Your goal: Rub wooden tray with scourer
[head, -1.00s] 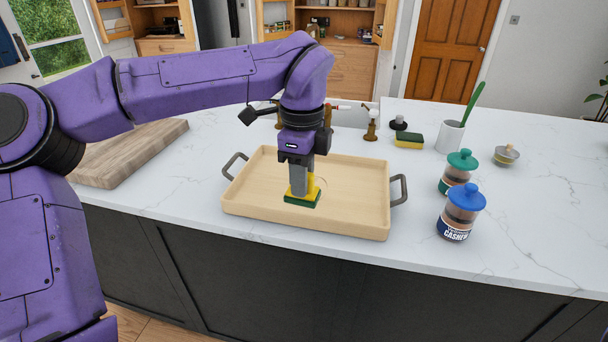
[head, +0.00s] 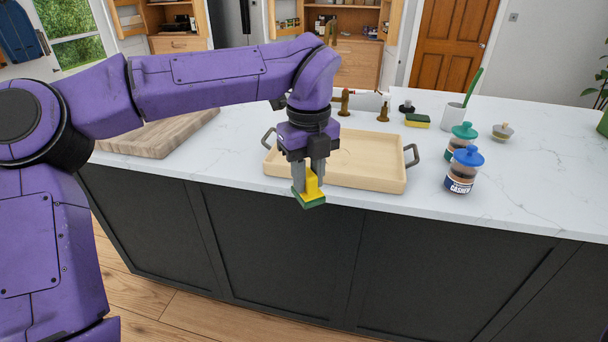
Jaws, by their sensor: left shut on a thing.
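My left gripper (head: 309,178) points down and is shut on a yellow and green scourer (head: 312,196), green side down. The scourer is at the near left edge of the wooden tray and appears in front of it, over the counter's front edge; I cannot tell how far above. The wooden tray (head: 370,172) is pale, shallow and rectangular, with a dark grey handle at each end. It lies flat on the white counter, and my left gripper hides part of its left side. My right gripper is not in view.
A second scourer (head: 417,121) lies behind the tray. A green-lidded jar (head: 461,142) and a blue-lidded jar (head: 463,171) stand right of the tray. A white cup (head: 453,117) with a green utensil is farther back. A wooden board (head: 165,132) lies at left.

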